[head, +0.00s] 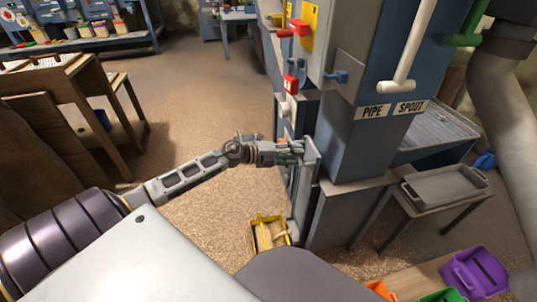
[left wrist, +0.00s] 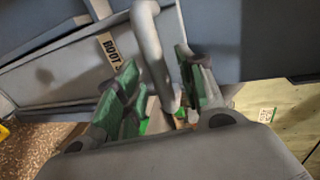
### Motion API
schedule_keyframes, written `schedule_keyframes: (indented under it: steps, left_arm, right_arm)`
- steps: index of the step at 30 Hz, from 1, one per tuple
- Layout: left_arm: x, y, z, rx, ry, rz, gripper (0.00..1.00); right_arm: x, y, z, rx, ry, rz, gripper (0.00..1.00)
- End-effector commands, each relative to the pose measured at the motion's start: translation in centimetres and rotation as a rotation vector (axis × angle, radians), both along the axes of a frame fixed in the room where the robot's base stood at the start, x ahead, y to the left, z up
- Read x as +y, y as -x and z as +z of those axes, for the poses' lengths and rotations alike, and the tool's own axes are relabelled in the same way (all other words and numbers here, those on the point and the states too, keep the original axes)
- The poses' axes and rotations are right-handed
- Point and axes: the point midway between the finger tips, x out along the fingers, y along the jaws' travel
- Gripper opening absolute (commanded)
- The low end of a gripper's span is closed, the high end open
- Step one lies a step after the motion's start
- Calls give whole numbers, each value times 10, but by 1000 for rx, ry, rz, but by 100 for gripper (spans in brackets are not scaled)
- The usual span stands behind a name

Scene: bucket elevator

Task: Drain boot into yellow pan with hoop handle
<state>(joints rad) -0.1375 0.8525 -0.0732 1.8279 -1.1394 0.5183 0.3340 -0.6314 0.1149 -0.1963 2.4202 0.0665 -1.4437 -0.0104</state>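The yellow pan (head: 254,238) sits on the floor at the foot of the blue-grey elevator casing, with pale tan material showing inside. My left gripper (head: 292,156) is at the casing's lower left side, beside a grey upright panel (head: 306,178). In the left wrist view, the green-padded fingers (left wrist: 158,88) stand apart on either side of a grey bar handle (left wrist: 150,42). A gap shows on the left of the bar, so the grip looks open around it. A label reading "BOOT" (left wrist: 108,47) is on the panel behind. My right gripper is out of view.
A grey tray (head: 445,187) rests on a small table at right. Purple (head: 478,270), orange (head: 380,289) and green bins are at lower right. A wooden bench (head: 75,85) stands at left. The floor between bench and casing is clear.

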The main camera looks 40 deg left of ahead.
Motion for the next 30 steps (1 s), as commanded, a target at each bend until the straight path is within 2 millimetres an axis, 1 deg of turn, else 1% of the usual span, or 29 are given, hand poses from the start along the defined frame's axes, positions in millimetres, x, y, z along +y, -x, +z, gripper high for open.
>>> schedule_keyframes:
  steps: [30]
  left_arm:
    - [45,51,14,1,-1,0,39]
  right_arm:
    - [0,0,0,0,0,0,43]
